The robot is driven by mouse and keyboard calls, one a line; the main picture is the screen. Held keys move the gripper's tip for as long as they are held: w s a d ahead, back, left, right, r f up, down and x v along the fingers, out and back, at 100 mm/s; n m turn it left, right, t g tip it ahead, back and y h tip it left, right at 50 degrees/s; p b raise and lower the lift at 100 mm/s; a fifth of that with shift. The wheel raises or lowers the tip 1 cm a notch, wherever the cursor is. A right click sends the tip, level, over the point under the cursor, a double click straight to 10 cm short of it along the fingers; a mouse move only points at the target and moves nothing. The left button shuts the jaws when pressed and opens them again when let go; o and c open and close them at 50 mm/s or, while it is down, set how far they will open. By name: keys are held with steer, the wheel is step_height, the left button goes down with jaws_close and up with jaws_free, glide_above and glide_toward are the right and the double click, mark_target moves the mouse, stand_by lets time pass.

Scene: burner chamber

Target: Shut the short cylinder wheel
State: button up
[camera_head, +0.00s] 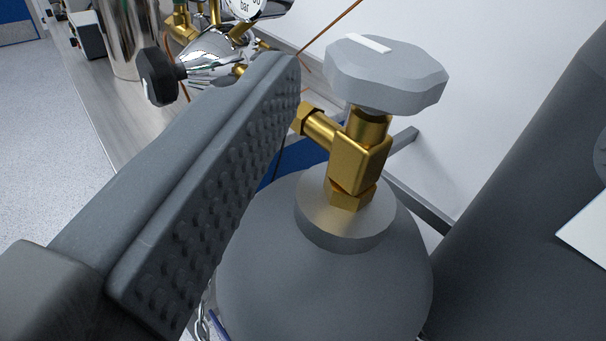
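The short cylinder (320,275) is dark grey with a rounded shoulder and stands in the middle of the camera_head view. A brass valve (358,158) rises from its collar. The grey faceted wheel (388,75) sits on top of the valve, with a white mark on its upper face. One finger of my gripper (284,80) shows, reaching in from the lower left. Its studded pad faces right and is bare, and its tip lies left of the wheel, with a gap in the picture. The other finger is not visible. I see nothing held.
A larger dark grey cylinder-like body (500,225) with a white label (588,228) stands close on the right. A chrome regulator (215,55) with a black knob (157,76) and gauge is behind the finger. The white wall (490,40) is behind the wheel.

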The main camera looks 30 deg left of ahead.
mark_target(385, 62)
steer(key=shift+g+y, duration=0.5)
steer(key=shift+y, duration=0.2)
steer(key=x, duration=0.4)
steer(key=f+p+x, duration=0.1)
steer(key=x, duration=0.3)
steer(key=f+x, duration=0.1)
steer(key=x, duration=0.3)
steer(key=shift+a+f, duration=0.25)
steer(key=shift+a, duration=0.15)
steer(key=shift+s+d, duration=0.1)
steer(key=c, duration=1)
